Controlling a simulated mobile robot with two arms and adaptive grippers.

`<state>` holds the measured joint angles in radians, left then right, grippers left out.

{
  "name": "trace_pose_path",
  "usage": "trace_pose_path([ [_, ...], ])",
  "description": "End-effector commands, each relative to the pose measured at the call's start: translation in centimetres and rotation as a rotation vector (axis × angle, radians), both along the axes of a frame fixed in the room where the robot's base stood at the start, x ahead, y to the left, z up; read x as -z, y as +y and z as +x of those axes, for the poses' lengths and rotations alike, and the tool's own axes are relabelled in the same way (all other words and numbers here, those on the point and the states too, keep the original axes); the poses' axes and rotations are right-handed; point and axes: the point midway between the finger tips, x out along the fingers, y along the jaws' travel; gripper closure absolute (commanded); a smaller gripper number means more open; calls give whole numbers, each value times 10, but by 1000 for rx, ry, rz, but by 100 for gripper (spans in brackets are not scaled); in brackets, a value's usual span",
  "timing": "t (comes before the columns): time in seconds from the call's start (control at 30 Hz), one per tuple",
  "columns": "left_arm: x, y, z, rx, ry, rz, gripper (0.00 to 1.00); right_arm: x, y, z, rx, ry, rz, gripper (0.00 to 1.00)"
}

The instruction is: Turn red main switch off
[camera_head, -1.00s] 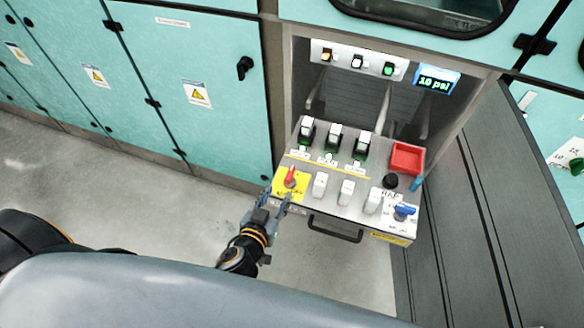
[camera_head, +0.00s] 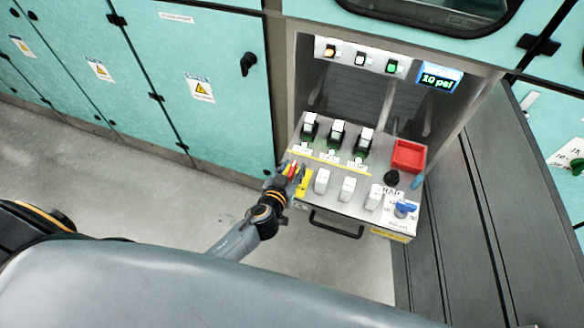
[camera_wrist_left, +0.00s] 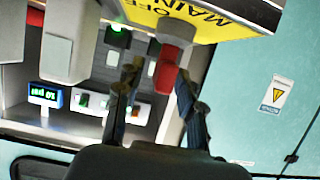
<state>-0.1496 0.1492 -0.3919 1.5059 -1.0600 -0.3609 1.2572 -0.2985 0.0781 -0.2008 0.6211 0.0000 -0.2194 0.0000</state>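The red main switch (camera_head: 292,169) sits on a yellow plate (camera_head: 304,183) at the left front of the control panel. In the left wrist view the red knob (camera_wrist_left: 168,68) hangs below the yellow plate marked MAIN and OFF (camera_wrist_left: 190,18). My left gripper (camera_head: 287,173) is at the switch and partly covers it. In the wrist view its two fingers (camera_wrist_left: 158,75) are apart, one on each side of the knob. A gap shows on the left finger's side; the right finger is close to the knob, and I cannot tell whether it touches. My right gripper is not in view.
Several white switches (camera_head: 348,189) stand right of the yellow plate. A blue valve handle (camera_head: 404,208), a black knob (camera_head: 391,177) and a red tray (camera_head: 408,155) are further right. A dark handle (camera_head: 336,226) sticks out in front. The floor at left is clear.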

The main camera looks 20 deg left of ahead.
Motion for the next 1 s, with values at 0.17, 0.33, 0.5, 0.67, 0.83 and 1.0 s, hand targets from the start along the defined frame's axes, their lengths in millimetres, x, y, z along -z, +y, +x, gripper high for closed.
trace_pose_path([
  [0.17, 0, 0, 0, 0, 0, 0, 89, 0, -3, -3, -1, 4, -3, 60],
  [0.33, 0, 0, 0, 0, 1, 0, 100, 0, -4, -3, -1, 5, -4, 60],
  [0.5, 0, 1, -1, 8, 1, 0, 100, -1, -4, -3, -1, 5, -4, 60],
  [0.67, -1, 2, 0, 49, 1, 1, 100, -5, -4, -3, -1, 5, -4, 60],
  [0.83, -2, 2, 0, 146, 1, 3, 100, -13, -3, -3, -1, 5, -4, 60],
  [1.0, -3, 4, 0, 291, 2, 6, 100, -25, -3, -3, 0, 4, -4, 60],
])
